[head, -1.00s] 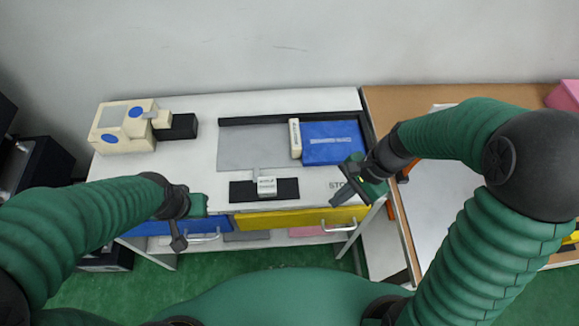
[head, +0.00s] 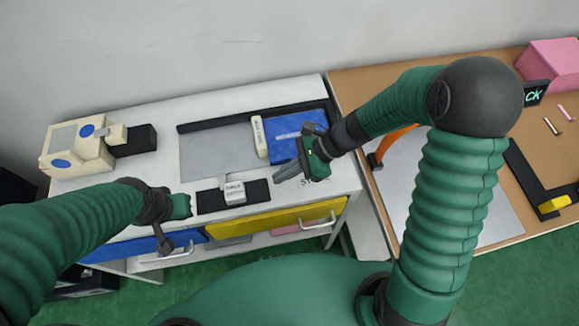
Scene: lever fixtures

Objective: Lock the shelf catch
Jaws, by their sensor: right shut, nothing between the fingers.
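A small white block (head: 234,191) with lettering too small to read for certain sits on a black strip (head: 207,205) near the table's front edge. A cream bar (head: 259,137) stands between a grey plate (head: 215,153) and a blue panel (head: 284,124). I cannot tell for certain which of these is the shelf catch. My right gripper (head: 283,174) is shut and empty, to the right of the white block and in front of the blue panel, partly covering it. My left gripper (head: 175,226) is left of the black strip, near the front edge; its fingers are unclear.
A cream device with blue ovals (head: 77,149) stands at the back left. A blue drawer (head: 130,246) and a yellow drawer (head: 270,222) with handles are below. A brown table (head: 500,90) at right holds a pink box (head: 551,63) and an orange curved part (head: 391,143).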

